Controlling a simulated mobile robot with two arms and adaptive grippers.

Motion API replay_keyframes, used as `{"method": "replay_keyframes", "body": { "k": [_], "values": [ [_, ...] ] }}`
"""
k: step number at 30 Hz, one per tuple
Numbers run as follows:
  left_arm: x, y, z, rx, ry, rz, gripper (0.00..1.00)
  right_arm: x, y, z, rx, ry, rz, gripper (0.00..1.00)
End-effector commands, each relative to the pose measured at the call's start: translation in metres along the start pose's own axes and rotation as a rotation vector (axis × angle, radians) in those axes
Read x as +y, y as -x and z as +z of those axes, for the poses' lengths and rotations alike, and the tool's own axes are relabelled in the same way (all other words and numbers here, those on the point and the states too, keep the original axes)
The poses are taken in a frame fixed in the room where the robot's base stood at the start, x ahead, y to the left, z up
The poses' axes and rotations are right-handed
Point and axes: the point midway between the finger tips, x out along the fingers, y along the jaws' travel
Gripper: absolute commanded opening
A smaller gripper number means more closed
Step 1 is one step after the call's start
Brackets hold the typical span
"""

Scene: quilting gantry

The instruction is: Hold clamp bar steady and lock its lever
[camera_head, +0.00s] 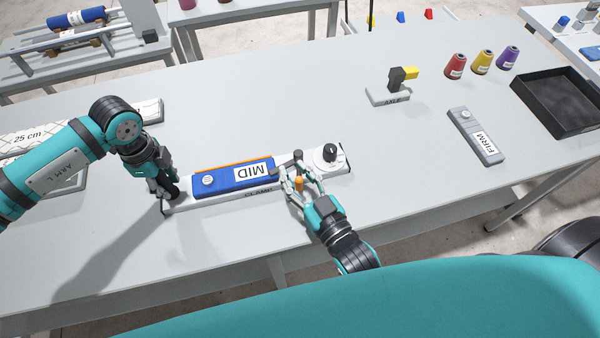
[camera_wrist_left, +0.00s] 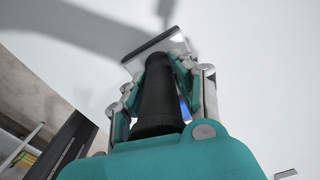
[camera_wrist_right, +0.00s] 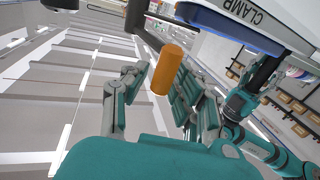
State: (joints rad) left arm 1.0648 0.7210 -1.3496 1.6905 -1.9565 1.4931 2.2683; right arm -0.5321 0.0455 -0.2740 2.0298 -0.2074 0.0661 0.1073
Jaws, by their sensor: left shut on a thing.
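The clamp (camera_head: 225,201) is a long pale base marked CLAMP on the table, with a blue bar labelled MID (camera_head: 222,184) on top. My left gripper (camera_head: 167,190) is shut on a black upright handle (camera_wrist_left: 158,95) at the clamp's left end. The orange lever grip (camera_head: 299,183) stands at the clamp's near side, right of the MID label. My right gripper (camera_head: 294,177) is at this grip. In the right wrist view, the orange grip (camera_wrist_right: 167,70) is between its spread fingers, with a gap at the left finger.
A white dial with a black knob (camera_head: 329,153) sits at the clamp's right end. A grey FIRM bar (camera_head: 475,135), a small AXLE stand (camera_head: 386,97), several thread spools (camera_head: 482,62) and a black tray (camera_head: 556,103) lie further right. The table between is clear.

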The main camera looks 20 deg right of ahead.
Motion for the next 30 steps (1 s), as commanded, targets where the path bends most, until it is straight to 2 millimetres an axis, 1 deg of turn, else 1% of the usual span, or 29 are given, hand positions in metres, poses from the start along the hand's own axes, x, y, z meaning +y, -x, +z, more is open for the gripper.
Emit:
{"method": "replay_keyframes", "body": {
  "k": [1,2,10,14,17,24,27,30],
  "values": [
    [0.003,-0.005,0.001,-0.003,0.001,0.009,0.00,0.000,0.000,0.001,0.000,0.000,0.000,0.36],
    [0.003,-0.005,0.001,-0.003,0.001,0.009,0.00,0.000,0.000,0.001,0.000,0.000,0.000,0.40],
    [0.003,-0.005,0.002,-0.004,0.000,0.009,0.00,0.001,0.001,0.001,0.000,0.000,0.001,0.40],
    [0.003,-0.005,0.002,-0.005,0.000,0.009,0.00,0.001,0.011,0.002,-0.003,0.000,0.001,0.40],
    [0.003,-0.005,0.002,-0.005,0.000,0.009,0.00,0.001,0.028,0.002,-0.004,0.000,0.000,0.40],
    [0.003,-0.005,0.002,-0.006,0.000,0.009,0.00,0.001,0.081,0.002,-0.005,0.000,0.000,0.40],
    [0.003,-0.005,0.002,-0.006,0.000,0.009,0.00,0.001,0.099,0.002,-0.003,-0.001,0.000,0.40],
    [0.003,-0.005,0.002,-0.006,0.001,0.009,0.00,0.001,0.112,0.001,0.000,-0.002,0.000,0.40]
  ]
}}
